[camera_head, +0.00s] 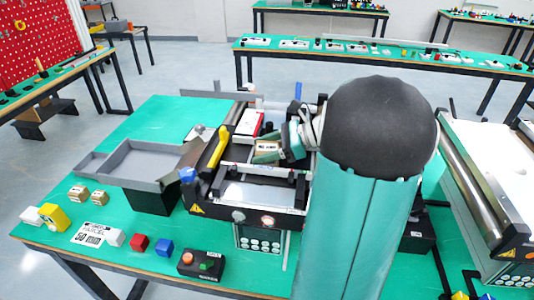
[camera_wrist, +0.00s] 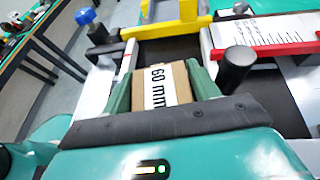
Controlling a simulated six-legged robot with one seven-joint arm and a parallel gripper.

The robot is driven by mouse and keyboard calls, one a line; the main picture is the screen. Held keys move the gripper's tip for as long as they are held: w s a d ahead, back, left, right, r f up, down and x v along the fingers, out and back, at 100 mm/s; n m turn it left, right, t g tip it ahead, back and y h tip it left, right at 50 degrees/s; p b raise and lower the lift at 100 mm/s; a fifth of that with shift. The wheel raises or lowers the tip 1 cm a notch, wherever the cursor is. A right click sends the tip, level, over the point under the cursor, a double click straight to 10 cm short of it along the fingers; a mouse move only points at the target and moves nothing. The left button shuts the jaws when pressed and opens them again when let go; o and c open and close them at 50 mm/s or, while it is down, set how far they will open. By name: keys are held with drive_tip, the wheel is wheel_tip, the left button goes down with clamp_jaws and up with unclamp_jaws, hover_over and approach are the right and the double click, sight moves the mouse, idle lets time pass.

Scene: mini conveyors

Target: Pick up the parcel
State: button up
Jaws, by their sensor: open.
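A brown cardboard parcel (camera_wrist: 178,76) with a white "60 mm" label lies on the dark belt of the mini conveyor (camera_head: 208,190). In the head view the parcel (camera_head: 268,146) shows only in part, near the conveyor's middle. My gripper (camera_wrist: 162,74) is open, with one teal finger on each side of the parcel in the wrist view. Whether the fingers touch its sides I cannot tell. My gripper (camera_head: 268,153) also shows in the head view, low over the conveyor. The parcel's near end is hidden by my gripper's body.
A yellow piece (camera_head: 219,147) and a red-and-white scale (camera_head: 249,122) stand beside the parcel. A grey tray (camera_head: 135,162) is left of the conveyor. Two small brown boxes (camera_head: 78,193), coloured blocks and a button box (camera_head: 201,263) sit along the green table's front. My arm hides the right side.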

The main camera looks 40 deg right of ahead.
drive_tip(key=shift+w+a+f, duration=0.2)
drive_tip(key=shift+w+a, duration=0.15)
drive_tip(key=shift+c, duration=0.2)
drive_tip(key=c, duration=0.6)
drive_tip(key=shift+r, duration=0.2)
